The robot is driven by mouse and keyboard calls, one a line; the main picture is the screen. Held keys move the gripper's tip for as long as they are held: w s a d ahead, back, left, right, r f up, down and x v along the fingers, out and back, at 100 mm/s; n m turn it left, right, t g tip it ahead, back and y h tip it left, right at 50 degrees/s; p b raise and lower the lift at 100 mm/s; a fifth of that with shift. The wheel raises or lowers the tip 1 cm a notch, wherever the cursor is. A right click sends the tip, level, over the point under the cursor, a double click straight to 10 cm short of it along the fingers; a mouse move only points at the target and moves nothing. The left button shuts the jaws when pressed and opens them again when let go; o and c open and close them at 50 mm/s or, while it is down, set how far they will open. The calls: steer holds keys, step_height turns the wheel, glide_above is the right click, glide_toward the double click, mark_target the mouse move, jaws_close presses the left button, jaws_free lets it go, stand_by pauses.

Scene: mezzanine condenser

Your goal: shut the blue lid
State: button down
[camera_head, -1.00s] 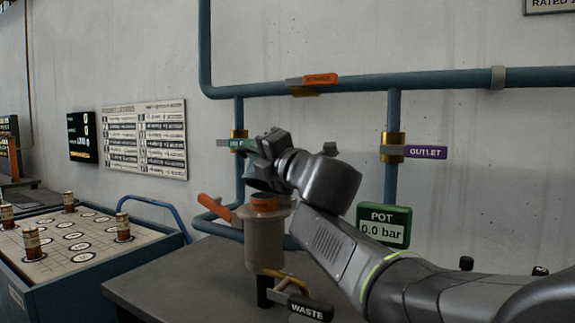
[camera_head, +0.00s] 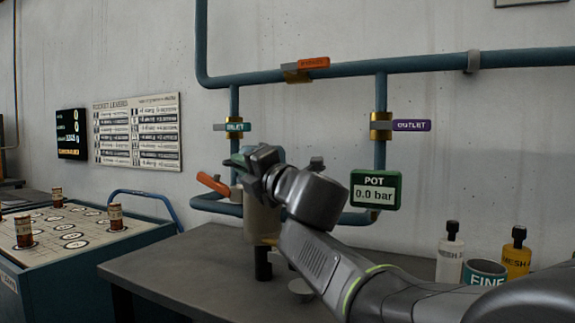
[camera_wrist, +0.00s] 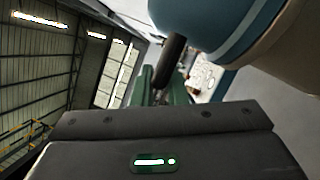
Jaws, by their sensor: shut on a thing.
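The pot (camera_head: 262,222) is a beige cylinder standing above the grey bench, left of my forearm. Its top is largely hidden behind my gripper (camera_head: 248,168). In the wrist view the blue lid (camera_wrist: 205,22) fills the upper right, close to the camera, with the beige pot body (camera_wrist: 292,62) beside it. A dark handle (camera_wrist: 172,55) sticks out next to the lid. The green fingers of my gripper (camera_wrist: 162,92) are shut on this handle. A blue-grey patch shows just behind my gripper in the head view. I cannot tell the lid's exact angle.
Blue pipes run along the wall behind, with an orange-handled valve (camera_head: 305,66), an inlet valve (camera_head: 235,127) and a purple outlet handle (camera_head: 411,125). The pot gauge (camera_head: 376,190) reads 0.0 bar. Bottles (camera_head: 516,255) stand at right. The bench's left front (camera_head: 170,275) is clear.

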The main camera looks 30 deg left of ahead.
steer(key=shift+a+f, duration=0.1)
steer(key=shift+f, duration=0.45)
steer(key=c, duration=1.5)
jaws_free()
steer(key=shift+w, duration=0.1)
steer(key=shift+o, duration=0.2)
steer(key=shift+r, duration=0.15)
